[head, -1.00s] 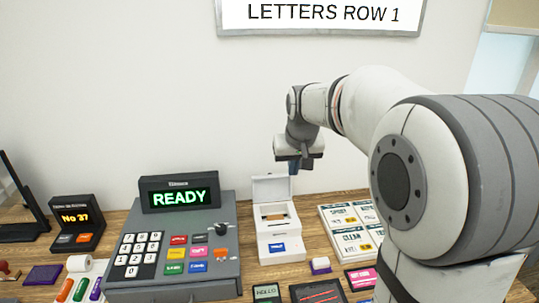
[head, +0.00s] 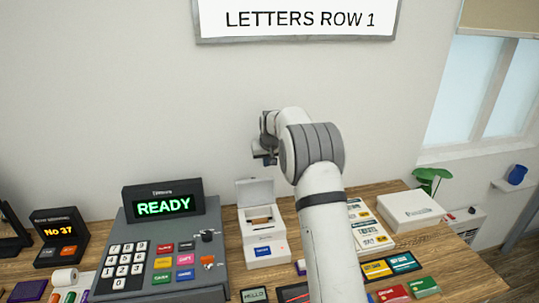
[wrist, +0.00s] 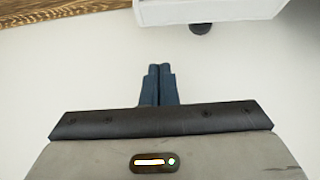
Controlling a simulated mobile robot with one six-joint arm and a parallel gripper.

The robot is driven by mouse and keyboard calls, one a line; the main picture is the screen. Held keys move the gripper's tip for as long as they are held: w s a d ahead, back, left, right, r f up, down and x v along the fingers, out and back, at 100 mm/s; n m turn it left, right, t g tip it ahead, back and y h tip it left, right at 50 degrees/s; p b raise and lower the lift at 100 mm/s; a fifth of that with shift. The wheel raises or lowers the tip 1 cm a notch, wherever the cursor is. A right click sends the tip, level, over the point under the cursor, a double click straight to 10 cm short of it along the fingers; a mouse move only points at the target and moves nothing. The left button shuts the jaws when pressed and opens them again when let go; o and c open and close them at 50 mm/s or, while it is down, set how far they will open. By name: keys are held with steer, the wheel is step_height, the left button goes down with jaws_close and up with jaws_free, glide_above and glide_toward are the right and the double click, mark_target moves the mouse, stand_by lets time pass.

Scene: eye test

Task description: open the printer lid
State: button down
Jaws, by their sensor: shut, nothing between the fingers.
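The small white printer (head: 263,250) stands on the wooden counter to the right of the till. Its lid (head: 255,192) is up, tilted back towards the wall, and a brown roll (head: 260,221) shows inside. My gripper (head: 266,160) is in the air above the raised lid, apart from it in the head view; its fingers are hard to make out there. In the wrist view, the blue fingers (wrist: 158,72) are shut together and empty. A white edge at the top of that view looks like part of the printer (wrist: 210,12).
A grey till (head: 170,245) reading READY stands left of the printer. Cards (head: 376,269) and a white box (head: 411,211) lie to the right. The wall is close behind the counter.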

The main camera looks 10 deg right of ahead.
steer(key=f+p, duration=0.1)
steer(key=s+f+p, duration=0.2)
steer(key=shift+f, duration=0.25)
stand_by(0.4)
steer(key=shift+f, duration=0.1)
